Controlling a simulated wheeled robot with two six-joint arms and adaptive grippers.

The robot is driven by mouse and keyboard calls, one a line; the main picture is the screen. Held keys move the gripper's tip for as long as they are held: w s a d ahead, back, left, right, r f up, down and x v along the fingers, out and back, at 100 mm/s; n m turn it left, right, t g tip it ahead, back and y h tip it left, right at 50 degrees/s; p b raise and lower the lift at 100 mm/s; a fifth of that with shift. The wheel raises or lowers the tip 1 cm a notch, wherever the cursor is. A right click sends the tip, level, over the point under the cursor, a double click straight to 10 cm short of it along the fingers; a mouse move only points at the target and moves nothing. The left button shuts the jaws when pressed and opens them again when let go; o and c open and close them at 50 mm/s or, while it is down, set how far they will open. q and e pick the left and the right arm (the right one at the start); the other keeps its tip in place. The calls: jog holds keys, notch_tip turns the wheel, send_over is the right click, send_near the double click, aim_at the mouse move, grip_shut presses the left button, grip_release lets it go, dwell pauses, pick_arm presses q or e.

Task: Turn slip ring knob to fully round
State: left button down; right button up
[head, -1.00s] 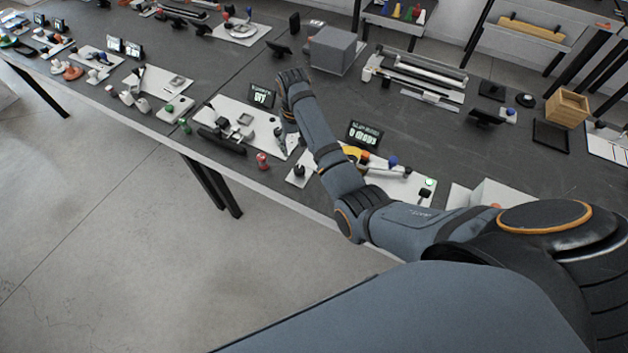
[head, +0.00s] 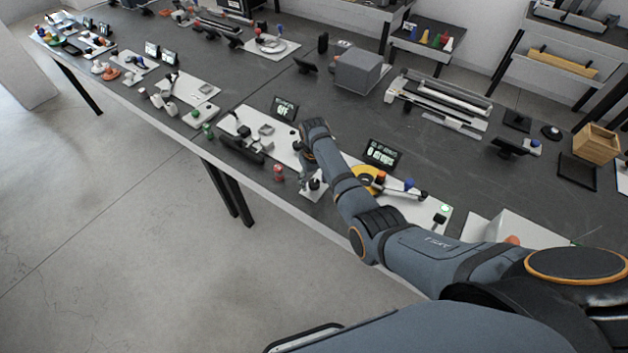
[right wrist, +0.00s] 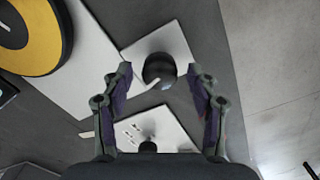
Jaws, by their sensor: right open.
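A round black knob (right wrist: 160,70) sits on a small white plate (right wrist: 178,38) in the right wrist view, with a short pale pointer (right wrist: 153,83) at its lower edge. In the head view the black knob (head: 314,184) stands on its plate near the table's front edge. My right gripper (right wrist: 160,74) is open, with one fingertip on each side of the knob and visible gaps; how high it is above the knob is hard to tell. In the head view my right gripper (head: 307,166) is small, just behind the knob. My left gripper is out of view.
A second white plate (right wrist: 165,125) is near the gripper's base. Displays (head: 382,153) stand behind. A red knob (head: 278,172) is left, and the table edge is close.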

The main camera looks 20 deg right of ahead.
jog(key=shift+f, duration=0.1)
jog(key=c, duration=1.2)
jog(key=shift+o, duration=0.2)
jog(key=shift+r+m+p, duration=0.3)
jog(key=shift+m+p, duration=0.5)
jog(key=shift+p, duration=0.25)
jog(key=shift+f+m, duration=0.1)
jog(key=shift+m, duration=0.4)
jog(key=shift+f+m, duration=0.2)
jog(key=shift+m, duration=0.1)
jog(key=o, duration=1.2)
jog(key=shift+c, duration=0.2)
